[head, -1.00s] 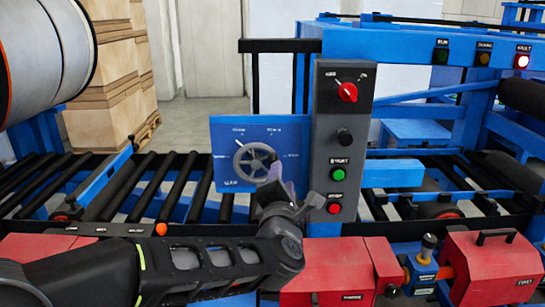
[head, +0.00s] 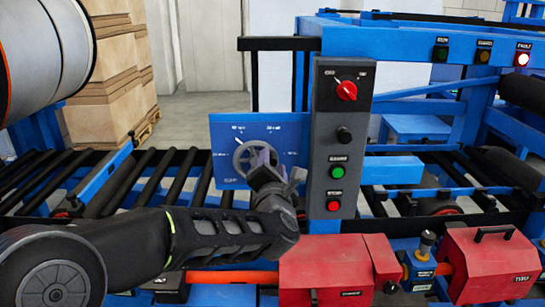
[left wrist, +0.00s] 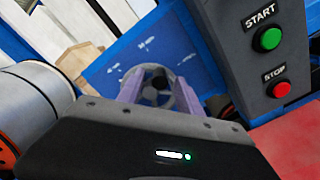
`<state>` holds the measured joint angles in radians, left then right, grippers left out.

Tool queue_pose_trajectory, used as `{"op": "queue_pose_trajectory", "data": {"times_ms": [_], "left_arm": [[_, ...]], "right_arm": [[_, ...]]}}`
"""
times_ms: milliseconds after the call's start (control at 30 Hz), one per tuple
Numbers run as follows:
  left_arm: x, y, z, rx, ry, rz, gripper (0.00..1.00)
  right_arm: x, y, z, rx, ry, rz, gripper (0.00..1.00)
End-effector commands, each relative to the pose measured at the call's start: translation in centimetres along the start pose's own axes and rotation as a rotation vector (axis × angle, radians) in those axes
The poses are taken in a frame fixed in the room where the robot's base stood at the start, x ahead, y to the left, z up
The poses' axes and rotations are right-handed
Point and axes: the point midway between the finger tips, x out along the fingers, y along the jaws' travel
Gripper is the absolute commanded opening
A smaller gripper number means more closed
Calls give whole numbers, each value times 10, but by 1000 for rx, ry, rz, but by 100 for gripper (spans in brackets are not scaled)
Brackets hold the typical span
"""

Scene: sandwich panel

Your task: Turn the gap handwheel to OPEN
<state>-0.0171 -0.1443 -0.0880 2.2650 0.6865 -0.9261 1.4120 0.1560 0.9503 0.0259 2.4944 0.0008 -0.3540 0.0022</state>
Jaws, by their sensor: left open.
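The gap handwheel (head: 252,158) is a grey spoked wheel on a blue plate (head: 290,140) with white marks around it. A white pointer line runs to its upper left; the small labels are too blurred to read. My left gripper (head: 264,160) is in front of the wheel and hides its lower right part. In the left wrist view the two purple fingers of my left gripper (left wrist: 160,92) are spread, with the handwheel (left wrist: 155,82) and its dark hub showing between them. I cannot tell whether the fingers touch the rim. My right gripper is not in view.
Right of the plate stands a grey control post (head: 337,140) with a red selector knob (head: 347,90), a green start button (head: 337,172) and a red stop button (head: 335,200). Black rollers (head: 145,185) lie left of the plate.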

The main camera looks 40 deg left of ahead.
Motion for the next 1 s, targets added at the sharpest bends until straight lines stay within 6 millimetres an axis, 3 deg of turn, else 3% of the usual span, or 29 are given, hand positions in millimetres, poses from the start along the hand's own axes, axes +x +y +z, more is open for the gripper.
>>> {"op": "queue_pose_trajectory", "data": {"times_ms": [200, 500, 1000], "left_arm": [[22, 1, 0, -1, 1, 0, 42], [24, 0, 0, -1, -1, 0, 42], [24, 0, 0, -1, -1, 0, 1]], "right_arm": [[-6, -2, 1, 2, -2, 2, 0], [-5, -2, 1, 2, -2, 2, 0], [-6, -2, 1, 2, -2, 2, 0]]}}
